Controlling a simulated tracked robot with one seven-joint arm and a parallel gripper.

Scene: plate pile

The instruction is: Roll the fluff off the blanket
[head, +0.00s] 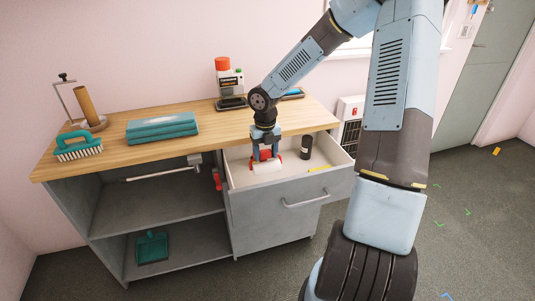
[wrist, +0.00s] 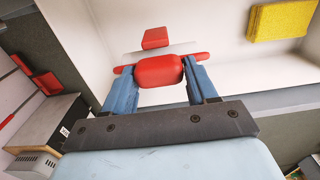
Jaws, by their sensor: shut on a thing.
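The folded teal blanket (head: 161,128) lies on the wooden counter, left of the drawer; I cannot make out fluff on it. My gripper (head: 265,156) points down inside the open drawer (head: 343,169) and is shut on the red handle of a lint roller (head: 267,168). The white roller part shows below the fingers. In the wrist view the red handle (wrist: 159,71) sits between the two blue fingers of my gripper (wrist: 160,80), and part of the white roller is hidden behind it.
In the drawer, a dark cylinder (head: 305,147) and a yellow item (head: 318,169) lie right of my gripper. On the counter stand a teal brush (head: 77,148), a roll holder (head: 87,108) and an orange-topped device (head: 228,80). A teal dustpan (head: 152,247) is on the lower shelf.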

